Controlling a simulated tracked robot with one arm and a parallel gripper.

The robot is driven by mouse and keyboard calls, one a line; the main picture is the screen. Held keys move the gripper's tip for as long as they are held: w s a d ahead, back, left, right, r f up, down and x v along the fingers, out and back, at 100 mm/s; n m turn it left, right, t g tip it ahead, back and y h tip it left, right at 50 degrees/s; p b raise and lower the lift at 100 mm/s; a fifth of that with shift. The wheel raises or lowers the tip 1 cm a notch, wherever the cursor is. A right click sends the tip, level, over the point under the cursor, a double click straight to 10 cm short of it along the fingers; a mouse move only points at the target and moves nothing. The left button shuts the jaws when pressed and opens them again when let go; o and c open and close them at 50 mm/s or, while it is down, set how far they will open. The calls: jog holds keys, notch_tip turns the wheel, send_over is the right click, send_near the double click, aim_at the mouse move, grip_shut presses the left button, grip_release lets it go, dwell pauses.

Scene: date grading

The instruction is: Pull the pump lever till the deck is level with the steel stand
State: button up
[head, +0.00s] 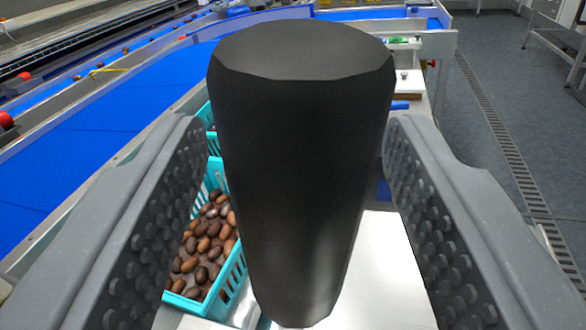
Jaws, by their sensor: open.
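A black tapered grip (305,150), which looks like the end of the pump lever, stands large and close in the middle of the head view. My gripper (295,200) is open, with one studded grey finger on each side of the black grip. A gap shows between the right finger and the grip; the left finger is close to it, and I cannot tell whether they touch. The rest of the lever is hidden behind the grip. A pale flat surface (390,275) shows below right; I cannot tell whether it is the deck or the steel stand.
A turquoise crate (236,283) of brown dates stands below left, with part of another turquoise crate behind it. A blue conveyor belt (80,150) runs along the left. Small items lie on a white surface behind the grip. Grey floor with a drain grating (497,135) is open at right.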

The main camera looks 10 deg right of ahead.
grip_shut()
jog(key=p, duration=0.1)
jog(key=a+p, duration=0.1)
jog(key=p, duration=0.1)
jog(key=shift+w+r+n, duration=0.25)
jog(key=shift+r+n, duration=0.05)
jog(key=shift+r, duration=0.1)
jog(key=shift+w+a+p, duration=0.2)
jog(key=shift+a+p, duration=0.1)
jog(key=shift+p, duration=0.15)
jog(key=a+p, duration=0.1)
jog(key=w+a+n+p, duration=0.1)
jog(key=p, duration=0.1)
jog(key=shift+f+n+g, duration=0.2)
jog(key=shift+n+g, duration=0.1)
jog(key=shift+p, duration=0.3)
